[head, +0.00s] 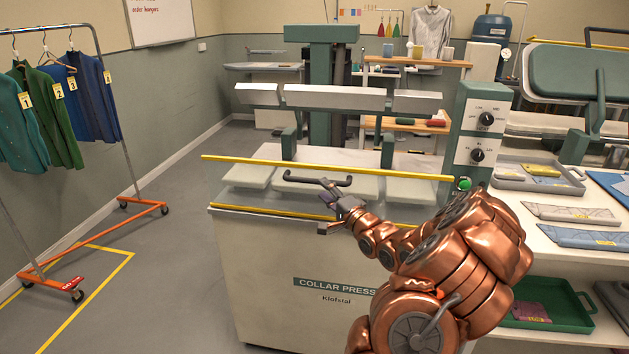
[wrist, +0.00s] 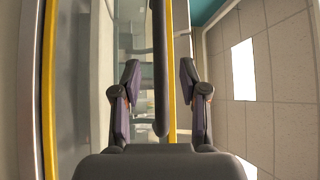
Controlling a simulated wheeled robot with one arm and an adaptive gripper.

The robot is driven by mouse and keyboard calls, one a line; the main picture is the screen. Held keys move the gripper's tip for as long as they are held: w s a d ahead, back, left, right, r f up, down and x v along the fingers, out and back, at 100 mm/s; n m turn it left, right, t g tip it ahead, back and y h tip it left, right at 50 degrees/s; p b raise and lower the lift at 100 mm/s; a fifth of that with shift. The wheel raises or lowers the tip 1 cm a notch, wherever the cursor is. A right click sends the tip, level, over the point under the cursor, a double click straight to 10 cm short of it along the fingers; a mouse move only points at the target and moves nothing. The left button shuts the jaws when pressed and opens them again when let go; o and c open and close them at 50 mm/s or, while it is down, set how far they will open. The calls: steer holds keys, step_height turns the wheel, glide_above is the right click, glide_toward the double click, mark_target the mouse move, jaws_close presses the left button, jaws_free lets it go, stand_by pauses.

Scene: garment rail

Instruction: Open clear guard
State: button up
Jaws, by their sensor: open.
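The clear guard (head: 250,160) stands across the front of the collar press (head: 265,275), with a yellow bar along its top and another yellow bar below. Its dark handle (head: 317,180) runs sideways at the middle of the guard. My gripper (head: 328,205) is just in front of the guard, close to the handle, and partly overlaps it in the head view. In the wrist view my gripper (wrist: 159,85) is open, and the dark handle (wrist: 160,45) lies between its two fingers, with a gap on each side. Whether any finger touches it I cannot tell.
A control box with two knobs and a green button (head: 464,184) stands right of the guard. White pads and a metal press head (head: 335,98) are behind it. A garment rail (head: 130,165) with jackets stands left over clear floor. A shelf table with trays (head: 540,175) is at right.

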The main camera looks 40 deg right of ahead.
mark_target(317, 183)
steer(key=shift+p+x, duration=0.75)
steer(key=shift+x, duration=2.15)
steer(key=shift+c, duration=0.3)
steer(key=shift+a, duration=0.1)
jaws_close()
steer(key=shift+f, duration=0.1)
